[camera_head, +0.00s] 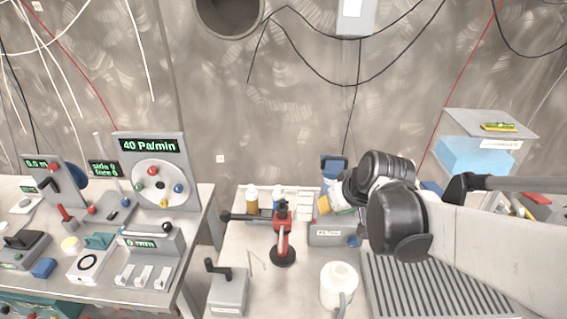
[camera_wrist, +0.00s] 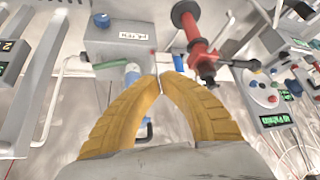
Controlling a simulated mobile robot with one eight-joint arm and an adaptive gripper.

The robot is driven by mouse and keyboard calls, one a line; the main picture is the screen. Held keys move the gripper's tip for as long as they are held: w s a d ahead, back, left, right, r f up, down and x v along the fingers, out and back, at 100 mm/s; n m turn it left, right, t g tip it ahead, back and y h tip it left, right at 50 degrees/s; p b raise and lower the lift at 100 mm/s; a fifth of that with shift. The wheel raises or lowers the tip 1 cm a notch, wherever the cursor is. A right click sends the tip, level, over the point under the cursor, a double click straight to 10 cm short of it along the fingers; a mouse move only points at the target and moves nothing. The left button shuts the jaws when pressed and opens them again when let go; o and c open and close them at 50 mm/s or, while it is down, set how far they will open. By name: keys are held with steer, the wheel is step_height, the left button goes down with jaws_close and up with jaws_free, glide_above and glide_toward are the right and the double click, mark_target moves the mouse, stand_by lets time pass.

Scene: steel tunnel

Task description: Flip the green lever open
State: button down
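A thin green bar (camera_wrist: 109,64), which looks like the green lever, sticks out to the left of a white and blue fitting (camera_wrist: 132,75) on the grey labelled box (camera_wrist: 118,38) in the wrist view. The tips appear just right of the fitting; contact cannot be told.
A red stand (camera_head: 283,235) with a black base is close to the box; it also shows beside my fingertips in the wrist view (camera_wrist: 196,40). A white jug (camera_head: 338,286) and a grey crank box (camera_head: 229,290) stand in front. A ribbed tray (camera_head: 395,300) lies at right.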

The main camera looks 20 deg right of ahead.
steer(key=w+d+f+p, duration=0.2)
steer(key=d+f, duration=0.1)
steer(key=d, duration=0.9)
steer(key=shift+t, duration=0.3)
steer(key=b+x, duration=0.4)
steer(key=x, duration=0.6)
steer(key=shift+w+r, duration=0.15)
steer(key=shift+r, duration=0.05)
